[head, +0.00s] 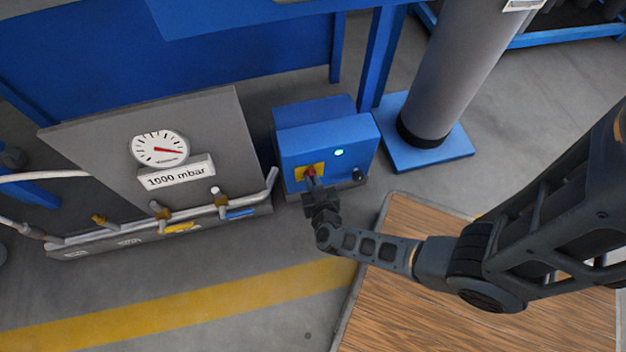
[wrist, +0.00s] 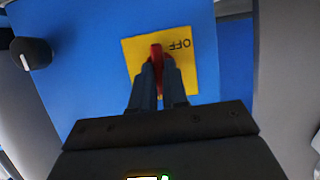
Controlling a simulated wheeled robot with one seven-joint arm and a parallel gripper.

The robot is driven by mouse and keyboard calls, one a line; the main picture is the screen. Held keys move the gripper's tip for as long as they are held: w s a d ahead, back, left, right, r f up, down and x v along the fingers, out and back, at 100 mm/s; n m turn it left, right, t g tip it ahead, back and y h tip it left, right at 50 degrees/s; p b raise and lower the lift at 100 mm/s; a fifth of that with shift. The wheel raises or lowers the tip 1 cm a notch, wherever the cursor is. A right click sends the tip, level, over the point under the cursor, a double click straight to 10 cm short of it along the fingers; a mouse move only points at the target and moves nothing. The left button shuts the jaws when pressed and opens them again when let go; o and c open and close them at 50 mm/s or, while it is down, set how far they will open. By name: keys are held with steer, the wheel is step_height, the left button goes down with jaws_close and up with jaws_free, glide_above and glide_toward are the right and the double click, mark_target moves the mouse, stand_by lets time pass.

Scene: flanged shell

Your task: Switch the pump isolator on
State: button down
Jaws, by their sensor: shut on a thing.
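The pump isolator is a red handle (wrist: 156,55) on a yellow plate (wrist: 185,72), on the front of a blue box (head: 322,150). It also shows small in the head view, where the red handle (head: 311,171) is partly covered by my gripper. The word OFF is readable on the plate, upside down in the wrist view. My gripper (wrist: 159,72) is shut on the red handle, with one finger on each side of it. The handle lies roughly in line with my fingers. A light on the box (head: 339,153) glows pale green.
A black knob (wrist: 31,53) sits on the box beside the plate. Left of the box stands a grey panel (head: 90,145) with a gauge (head: 160,149), a "1000 mbar" label and a pipe with valves. A grey column (head: 455,70) stands behind right. A wooden surface (head: 400,310) lies below my arm.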

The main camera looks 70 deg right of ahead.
steer(key=c, duration=1.1)
jaws_free()
steer(key=shift+c, duration=0.2)
steer(key=p+v, duration=0.3)
steer(key=v, duration=0.4)
steer(key=shift+s+a+r, duration=0.2)
steer(key=shift+s+a, duration=0.05)
